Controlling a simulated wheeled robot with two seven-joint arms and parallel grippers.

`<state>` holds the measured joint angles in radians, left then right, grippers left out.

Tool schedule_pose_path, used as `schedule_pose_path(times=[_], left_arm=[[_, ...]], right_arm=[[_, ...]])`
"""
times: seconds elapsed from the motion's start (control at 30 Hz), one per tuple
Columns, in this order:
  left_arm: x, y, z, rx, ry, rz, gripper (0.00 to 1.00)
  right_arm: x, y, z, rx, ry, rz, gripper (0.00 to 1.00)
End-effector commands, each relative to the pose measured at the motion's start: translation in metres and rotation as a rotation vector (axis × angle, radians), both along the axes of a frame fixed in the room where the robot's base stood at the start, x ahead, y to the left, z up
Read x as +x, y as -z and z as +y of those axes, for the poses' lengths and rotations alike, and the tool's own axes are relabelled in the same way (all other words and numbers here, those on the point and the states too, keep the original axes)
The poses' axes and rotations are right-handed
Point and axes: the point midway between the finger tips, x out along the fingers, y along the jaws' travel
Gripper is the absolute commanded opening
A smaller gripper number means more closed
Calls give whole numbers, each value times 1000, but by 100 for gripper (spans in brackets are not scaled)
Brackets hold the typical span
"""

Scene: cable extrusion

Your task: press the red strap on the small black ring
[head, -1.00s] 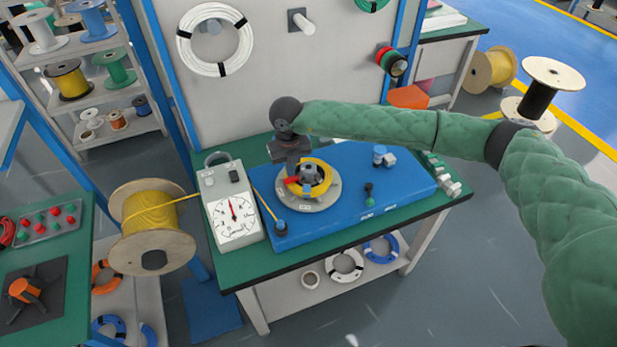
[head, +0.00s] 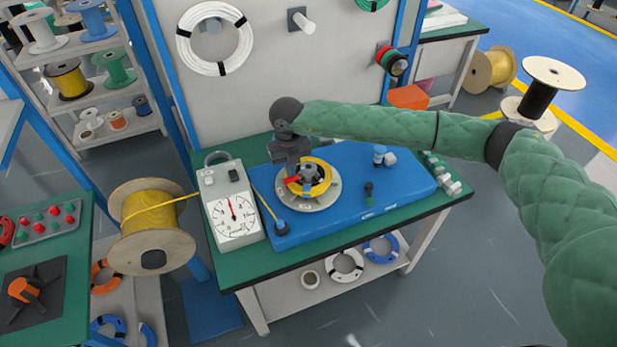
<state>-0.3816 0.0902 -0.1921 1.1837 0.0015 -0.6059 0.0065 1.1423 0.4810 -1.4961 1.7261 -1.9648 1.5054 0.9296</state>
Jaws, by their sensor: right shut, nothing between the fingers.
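The red strap (head: 291,181) is a small red patch at the left side of a yellow cable coil (head: 325,187). The coil lies around a dark hub (head: 311,173) on a pale round plate (head: 327,202). This dark hub is the only black ring-like part I can make out there. My right gripper (head: 292,172) points down just above the red strap, at the coil's left edge. It is shut and empty; whether its tips touch the strap is too small to tell. My left gripper is not in view.
The plate sits on a blue base (head: 345,222) on a green-topped bench (head: 410,218). A white dial gauge (head: 234,215) and a yellow cable spool (head: 150,235) stand to the left. Small knobs (head: 369,190) stand on the base's right side. A white panel rises behind.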

Motion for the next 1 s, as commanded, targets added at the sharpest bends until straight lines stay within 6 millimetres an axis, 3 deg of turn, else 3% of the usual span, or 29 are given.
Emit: schedule_pose_path(times=[1.0], left_arm=[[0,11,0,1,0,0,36]], right_arm=[[0,13,0,0,0,0,0]])
